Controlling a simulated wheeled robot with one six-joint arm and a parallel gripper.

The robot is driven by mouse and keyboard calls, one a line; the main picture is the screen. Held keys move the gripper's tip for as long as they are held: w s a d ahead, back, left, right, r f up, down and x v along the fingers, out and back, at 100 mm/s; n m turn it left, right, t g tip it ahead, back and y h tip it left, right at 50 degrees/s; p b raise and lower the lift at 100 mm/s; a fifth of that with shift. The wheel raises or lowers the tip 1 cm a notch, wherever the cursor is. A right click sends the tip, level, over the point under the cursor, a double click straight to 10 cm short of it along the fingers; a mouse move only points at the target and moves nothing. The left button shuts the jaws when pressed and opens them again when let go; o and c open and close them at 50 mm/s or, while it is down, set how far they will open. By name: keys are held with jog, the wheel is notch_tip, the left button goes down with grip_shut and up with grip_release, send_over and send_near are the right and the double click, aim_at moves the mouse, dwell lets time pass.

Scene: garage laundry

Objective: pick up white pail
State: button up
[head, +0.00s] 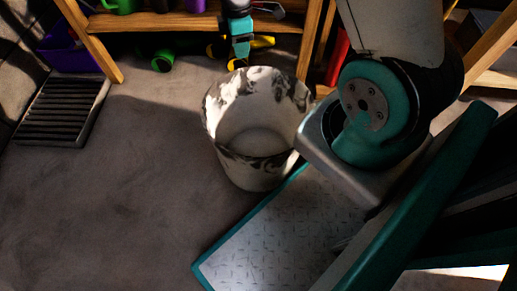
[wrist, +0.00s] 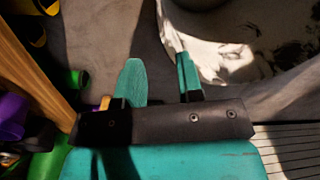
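The white pail (head: 258,172) has dark marbled patches and stands upright and open-topped on the grey floor, beside my base. It looks empty inside. In the wrist view the pail (wrist: 215,55) fills the upper right. My gripper (head: 238,62) is at the pail's far rim in the head view, pointing down. In the wrist view my gripper (wrist: 158,72) is open, with floor showing between its two teal fingers. One finger overlaps the pail's edge and the other is apart from it, over floor. I cannot tell whether the finger touches the pail.
A wooden shelf (head: 160,22) stands close behind my gripper. A green cup (head: 162,61) lies under it, with yellow-and-black items (head: 263,41) nearby. A purple bin (head: 62,48) and a dark slatted tray (head: 62,108) are at left. Floor left of the pail is clear.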

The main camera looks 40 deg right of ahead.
jog(key=b, duration=0.3)
send_over(246, 86)
jog(key=w, duration=0.1)
notch_tip(246, 86, down, 6)
jog(key=f+b, duration=0.4)
jog(key=shift+s+f, duration=0.35)
jog(key=shift+f, duration=0.2)
jog(key=shift+f, duration=0.25)
grip_shut()
dwell(1.2)
